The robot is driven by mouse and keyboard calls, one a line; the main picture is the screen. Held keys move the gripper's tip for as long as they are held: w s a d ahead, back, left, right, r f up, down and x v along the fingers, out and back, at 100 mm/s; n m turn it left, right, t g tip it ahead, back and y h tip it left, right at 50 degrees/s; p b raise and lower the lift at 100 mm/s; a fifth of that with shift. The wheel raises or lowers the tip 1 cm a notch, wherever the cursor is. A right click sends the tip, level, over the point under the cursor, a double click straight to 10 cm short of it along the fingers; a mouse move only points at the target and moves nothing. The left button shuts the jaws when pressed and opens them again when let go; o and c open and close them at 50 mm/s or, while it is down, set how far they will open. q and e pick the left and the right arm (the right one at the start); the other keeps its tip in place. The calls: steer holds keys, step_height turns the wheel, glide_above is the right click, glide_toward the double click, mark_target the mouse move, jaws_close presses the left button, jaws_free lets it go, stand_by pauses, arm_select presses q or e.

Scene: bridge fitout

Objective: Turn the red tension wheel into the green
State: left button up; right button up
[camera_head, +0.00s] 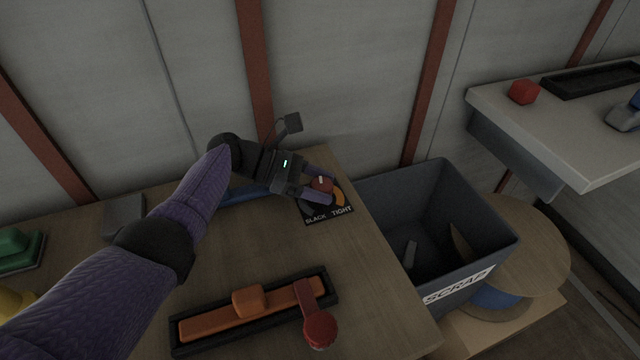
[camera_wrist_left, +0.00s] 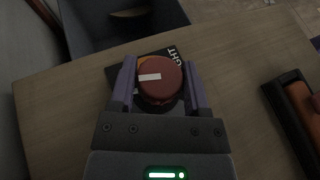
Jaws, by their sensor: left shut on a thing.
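The red tension wheel (camera_wrist_left: 160,80) is a round red knob with a white pointer mark on top. It sits on a black dial plate (camera_head: 327,214) lettered "SLACK" and "TIGHT", with an orange arc showing beside the wheel. No green zone can be made out; part of the dial is hidden by the wheel and fingers. My left gripper (camera_head: 318,186) is shut on the wheel, with one purple finger on each side, as the left wrist view also shows. The wheel shows small between the fingers in the head view (camera_head: 322,183). My right gripper is not in view.
A black tray with an orange bar (camera_head: 200,324) and a red round knob (camera_head: 320,329) lies at the front of the wooden table. A grey "SCRAP" bin (camera_head: 495,240) stands right of the table. A white counter (camera_head: 560,130) holds a red block (camera_head: 524,91).

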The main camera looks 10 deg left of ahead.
arm_select(q)
steer(key=o, duration=1.3)
steer(key=v, duration=1)
steer(key=shift+f+p, duration=0.1)
steer(key=shift+p, duration=0.25)
